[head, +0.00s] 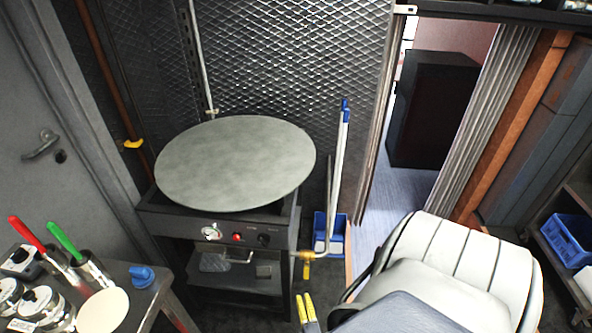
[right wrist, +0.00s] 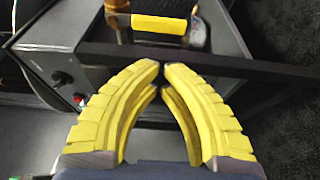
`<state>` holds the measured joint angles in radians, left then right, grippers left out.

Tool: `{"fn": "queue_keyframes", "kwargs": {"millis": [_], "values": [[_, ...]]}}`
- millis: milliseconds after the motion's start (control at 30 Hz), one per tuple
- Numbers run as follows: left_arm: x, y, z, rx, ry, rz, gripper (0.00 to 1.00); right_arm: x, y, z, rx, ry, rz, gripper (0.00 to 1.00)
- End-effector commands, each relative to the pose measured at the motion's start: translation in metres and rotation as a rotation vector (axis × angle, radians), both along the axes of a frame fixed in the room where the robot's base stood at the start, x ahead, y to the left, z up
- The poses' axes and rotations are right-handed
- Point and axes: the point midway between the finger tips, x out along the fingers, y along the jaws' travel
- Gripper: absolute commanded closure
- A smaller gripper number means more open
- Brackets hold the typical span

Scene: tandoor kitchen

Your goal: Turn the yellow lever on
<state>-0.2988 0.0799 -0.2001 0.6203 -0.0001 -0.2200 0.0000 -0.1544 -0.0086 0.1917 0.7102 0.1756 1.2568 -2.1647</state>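A yellow lever (head: 306,255) sits on the pipe at the right side of the stove, low beside its front corner. In the right wrist view the yellow lever (right wrist: 160,24) lies crosswise at the top, beyond the fingertips and apart from them. My right gripper (head: 306,306) has yellow fingers and is below the lever in the head view. In the right wrist view its fingertips (right wrist: 161,70) nearly meet, with nothing between them. My left gripper is not in view. Another yellow handle (head: 133,144) is on the copper pipe at the left wall.
The dark stove (head: 225,222) carries a large round plate (head: 236,163) and has knobs on its front. A blue bin (head: 329,235) with long blue-tipped rods stands right of it. A side table (head: 150,293) with jars and red and green handled tools is at lower left.

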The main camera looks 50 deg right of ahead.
Motion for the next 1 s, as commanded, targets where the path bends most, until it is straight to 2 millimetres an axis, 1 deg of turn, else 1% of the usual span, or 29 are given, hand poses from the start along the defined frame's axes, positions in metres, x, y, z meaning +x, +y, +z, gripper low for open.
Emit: {"fn": "queue_keyframes", "kwargs": {"millis": [333,467,567,833,1000], "values": [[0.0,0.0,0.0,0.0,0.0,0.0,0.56,0.0,0.0,0.0,-0.003,0.004,0.001,1.0],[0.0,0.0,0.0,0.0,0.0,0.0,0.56,0.004,-0.003,0.0,-0.004,0.003,0.002,1.0],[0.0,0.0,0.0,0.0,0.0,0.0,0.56,0.012,-0.009,0.0,-0.004,0.003,0.002,1.0],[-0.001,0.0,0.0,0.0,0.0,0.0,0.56,0.047,-0.034,0.0,-0.004,0.003,0.002,1.0],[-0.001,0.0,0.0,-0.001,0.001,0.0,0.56,0.064,-0.047,0.0,-0.002,0.004,0.002,1.0]]}}
